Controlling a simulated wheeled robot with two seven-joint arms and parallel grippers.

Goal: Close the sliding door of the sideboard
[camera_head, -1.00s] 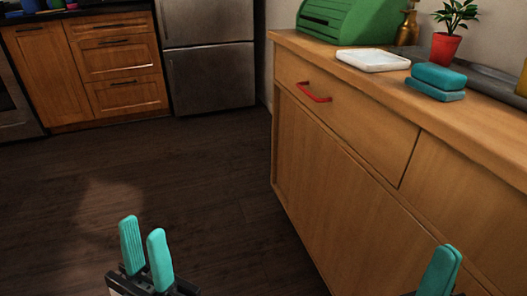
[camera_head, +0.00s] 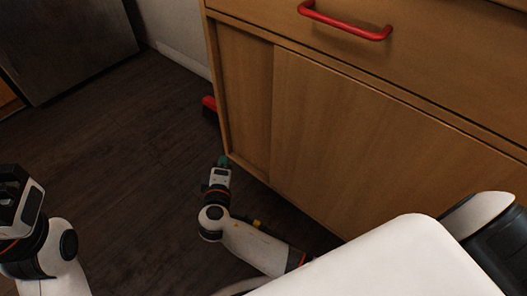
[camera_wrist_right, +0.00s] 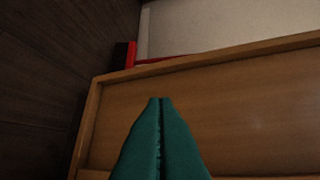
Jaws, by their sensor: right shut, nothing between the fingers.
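The wooden sideboard (camera_head: 237,20) fills the right of the head view. Below its drawer, a wide front door panel (camera_head: 370,140) has its left edge a little right of the sideboard's left frame. A narrow recessed wood surface (camera_head: 245,100) shows between them; I cannot tell if it is another door or the interior. My right gripper (camera_head: 223,161) is low by the bottom left corner, its teal fingers shut and empty. In the right wrist view the shut fingers (camera_wrist_right: 161,100) point at a framed wood panel (camera_wrist_right: 230,110); contact is unclear. My left gripper's dark body (camera_head: 12,180) shows at the left edge, fingers hidden.
The drawer above has a red handle (camera_head: 345,22). A red object (camera_head: 209,104) stands on the floor beside the sideboard's left side. A steel fridge (camera_head: 65,40) is at the upper left. The dark floor (camera_head: 120,150) between is clear.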

